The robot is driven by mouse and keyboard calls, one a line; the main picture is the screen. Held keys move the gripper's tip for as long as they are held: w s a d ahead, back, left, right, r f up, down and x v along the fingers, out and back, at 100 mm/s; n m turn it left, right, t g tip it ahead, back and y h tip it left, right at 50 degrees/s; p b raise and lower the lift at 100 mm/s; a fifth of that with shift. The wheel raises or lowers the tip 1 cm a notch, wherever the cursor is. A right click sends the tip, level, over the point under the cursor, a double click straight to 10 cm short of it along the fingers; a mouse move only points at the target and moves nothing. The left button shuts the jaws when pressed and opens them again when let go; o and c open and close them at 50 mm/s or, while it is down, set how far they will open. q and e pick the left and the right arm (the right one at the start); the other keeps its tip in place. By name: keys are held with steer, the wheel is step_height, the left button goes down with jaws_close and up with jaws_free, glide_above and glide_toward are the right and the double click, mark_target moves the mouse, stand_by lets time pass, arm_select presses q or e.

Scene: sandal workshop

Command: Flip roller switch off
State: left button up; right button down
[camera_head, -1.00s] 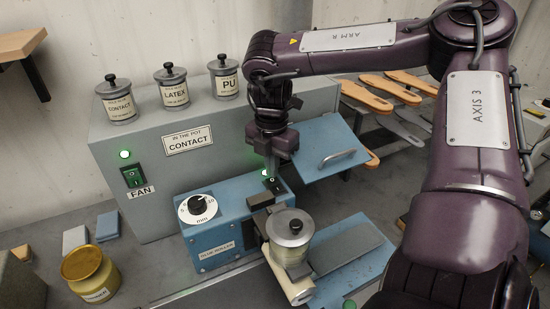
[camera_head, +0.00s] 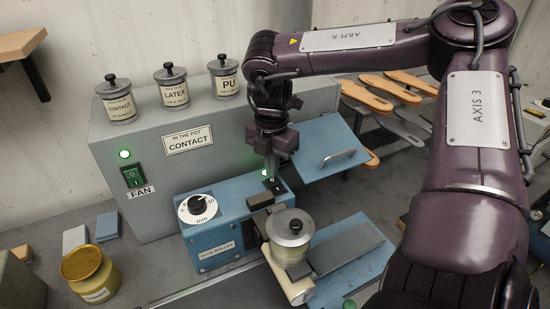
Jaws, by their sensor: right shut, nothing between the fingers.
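The blue glue roller machine (camera_head: 228,229) stands on the bench at the centre, with a mm dial and a label on its front. Its black rocker switch (camera_head: 275,186) is on top, near the back right corner. A green lamp (camera_head: 265,173) beside the switch glows. My right gripper (camera_head: 272,172) points down right at the switch, its fingers shut and empty. The tips are very close to the switch; I cannot tell whether they touch it. My left gripper is not in view.
A grey cabinet (camera_head: 220,130) behind carries three lidded pots and a FAN switch (camera_head: 132,175) with a lit green lamp. A metal pot (camera_head: 291,227) sits on the roller's front. A yellow jar (camera_head: 88,273) stands at lower left. Wooden soles (camera_head: 362,96) lie at back right.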

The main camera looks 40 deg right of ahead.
mark_target(272, 181)
steer(key=shift+f+b, duration=0.8)
steer(key=shift+f, duration=0.15)
steer(key=shift+r, duration=0.15)
stand_by(0.3)
steer(key=shift+r+p, duration=2.5)
steer(key=shift+r, duration=0.95)
steer(key=shift+f, duration=0.1)
